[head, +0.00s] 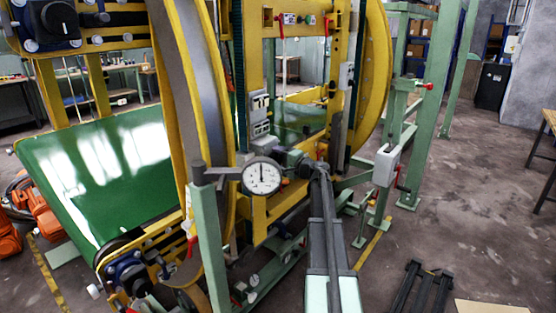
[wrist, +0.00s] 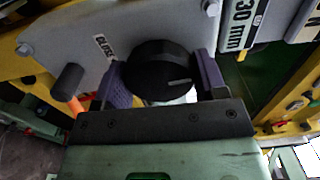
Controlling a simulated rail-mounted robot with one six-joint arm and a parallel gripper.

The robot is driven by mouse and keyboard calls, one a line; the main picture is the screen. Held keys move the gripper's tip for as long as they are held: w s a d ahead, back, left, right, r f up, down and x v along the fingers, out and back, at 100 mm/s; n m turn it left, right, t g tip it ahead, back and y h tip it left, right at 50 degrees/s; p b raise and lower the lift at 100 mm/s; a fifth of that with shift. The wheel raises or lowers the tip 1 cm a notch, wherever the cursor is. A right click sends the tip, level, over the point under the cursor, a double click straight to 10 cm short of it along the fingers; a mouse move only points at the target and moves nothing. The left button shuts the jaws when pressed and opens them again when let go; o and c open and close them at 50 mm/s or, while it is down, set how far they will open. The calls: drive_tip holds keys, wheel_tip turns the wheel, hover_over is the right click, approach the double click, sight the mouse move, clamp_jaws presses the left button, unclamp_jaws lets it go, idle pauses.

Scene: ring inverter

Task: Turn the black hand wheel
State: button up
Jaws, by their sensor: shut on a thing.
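In the wrist view the black hand wheel (wrist: 158,68) is a round knob with a pale line on its face. It stands out from a grey plate (wrist: 85,40). My gripper (wrist: 161,78) has one purple finger on each side of the wheel and is shut on it. In the head view my gripper (head: 314,167) is at the machine, to the right of a dial gauge (head: 262,176). From there I cannot clearly make out the held wheel.
A dark cylindrical peg (wrist: 68,82) sticks out left of the wheel. A "30 mm" label (wrist: 240,24) is at the upper right. The yellow ring (head: 374,75) and green posts (head: 427,100) surround my arm's working area. Open floor (head: 465,215) lies to the right.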

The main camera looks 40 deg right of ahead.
drive_tip(key=o, duration=0.9)
drive_tip(key=shift+o, duration=0.2)
drive_tip(key=v, duration=1.1)
